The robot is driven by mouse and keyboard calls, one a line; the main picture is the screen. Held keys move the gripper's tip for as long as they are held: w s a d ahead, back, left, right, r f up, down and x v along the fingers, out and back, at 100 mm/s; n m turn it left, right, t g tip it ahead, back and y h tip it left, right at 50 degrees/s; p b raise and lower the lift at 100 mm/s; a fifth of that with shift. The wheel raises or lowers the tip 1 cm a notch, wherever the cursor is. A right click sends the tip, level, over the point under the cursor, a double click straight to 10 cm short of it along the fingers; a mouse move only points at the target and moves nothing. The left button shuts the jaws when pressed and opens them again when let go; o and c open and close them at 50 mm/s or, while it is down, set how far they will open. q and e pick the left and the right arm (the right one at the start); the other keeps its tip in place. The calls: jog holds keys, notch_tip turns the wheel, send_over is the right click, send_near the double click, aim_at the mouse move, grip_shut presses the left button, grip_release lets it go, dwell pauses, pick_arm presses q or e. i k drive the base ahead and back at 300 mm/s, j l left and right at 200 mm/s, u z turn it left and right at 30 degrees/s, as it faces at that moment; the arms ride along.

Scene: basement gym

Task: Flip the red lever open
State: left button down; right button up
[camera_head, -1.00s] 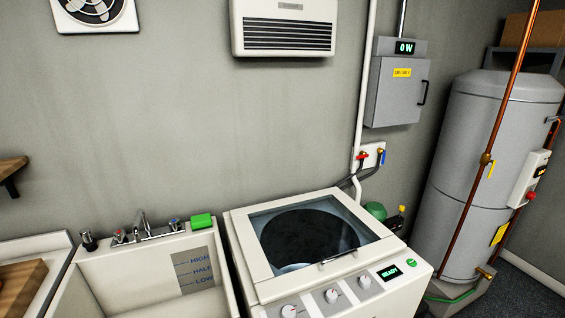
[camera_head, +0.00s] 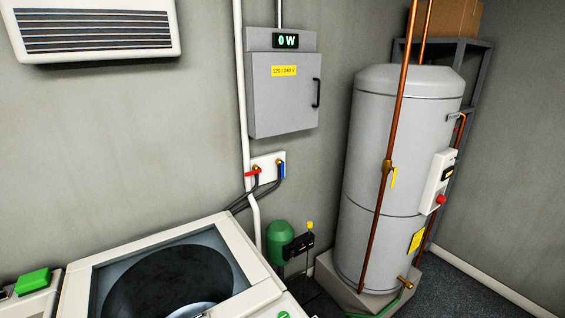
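The red lever (camera_head: 253,173) is on a small valve on a white wall plate (camera_head: 268,160), behind the washing machine and below the grey electrical box. It lies roughly level, pointing left, across the hose line below it. A blue lever (camera_head: 282,170) beside it on the same plate points down. Dark hoses run from both valves down behind the washer. Neither of my grippers is in view.
The washing machine (camera_head: 243,238) stands in front of the valves at lower left. A white pipe (camera_head: 241,110) runs just left of the plate. A green tank (camera_head: 280,242) stands below. The grey water heater (camera_head: 400,160) with copper pipes (camera_head: 398,100) is to the right.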

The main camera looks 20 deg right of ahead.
aim_at(259, 171)
jog(key=i+l, duration=0.1)
jog(key=l, duration=0.25)
jog(key=i+l, duration=0.1)
jog(key=l, duration=0.25)
jog(key=i+l, duration=0.1)
jog(key=l, duration=0.7)
jog(key=k+l, duration=0.1)
jog(key=l, duration=0.45)
jog(key=i+l+u, duration=0.1)
jog(key=i+l, duration=1)
